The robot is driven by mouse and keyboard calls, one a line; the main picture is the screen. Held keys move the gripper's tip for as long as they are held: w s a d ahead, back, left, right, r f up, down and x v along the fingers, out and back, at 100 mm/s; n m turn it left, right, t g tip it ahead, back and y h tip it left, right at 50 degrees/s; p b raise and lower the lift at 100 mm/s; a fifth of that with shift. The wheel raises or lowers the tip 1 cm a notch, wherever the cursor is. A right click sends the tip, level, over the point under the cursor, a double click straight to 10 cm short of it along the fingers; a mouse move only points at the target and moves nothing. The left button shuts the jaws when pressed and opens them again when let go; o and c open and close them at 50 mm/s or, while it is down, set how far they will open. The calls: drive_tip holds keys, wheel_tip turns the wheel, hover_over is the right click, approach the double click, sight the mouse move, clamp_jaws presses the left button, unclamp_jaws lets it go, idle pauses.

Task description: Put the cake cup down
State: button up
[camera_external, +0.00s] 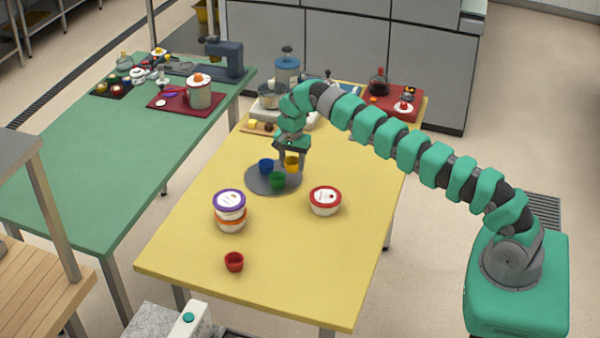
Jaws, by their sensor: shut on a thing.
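My gripper (292,155) points down over the grey round plate (258,184) on the yellow table. It is shut on a yellow cake cup (292,166) at the plate's back right. I cannot tell whether the yellow cup's base touches the plate. A blue cup (266,167) stands on the plate to the left, and a green cup (278,181) stands at the front. A red cup (234,262) stands alone near the table's front edge. The gripper's fingers partly hide the yellow cup's top.
Two stacked tubs, with a purple-rimmed lid (230,198) on top, stand left of the plate's front. A red-lidded tub (325,200) stands to the right. A scale-like device and a red tray (392,104) are at the back. The yellow table (290,270) is clear at front right.

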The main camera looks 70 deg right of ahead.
sight(292, 169)
wheel_tip(292, 169, down, 3)
drive_tip(key=shift+f, duration=0.1)
drive_tip(key=o, duration=1)
drive_tip(key=shift+c, duration=0.2)
drive_tip(key=shift+r, duration=3.7)
wheel_tip(292, 169, up, 5)
drive_tip(key=p, duration=0.5)
drive_tip(key=shift+f, duration=0.1)
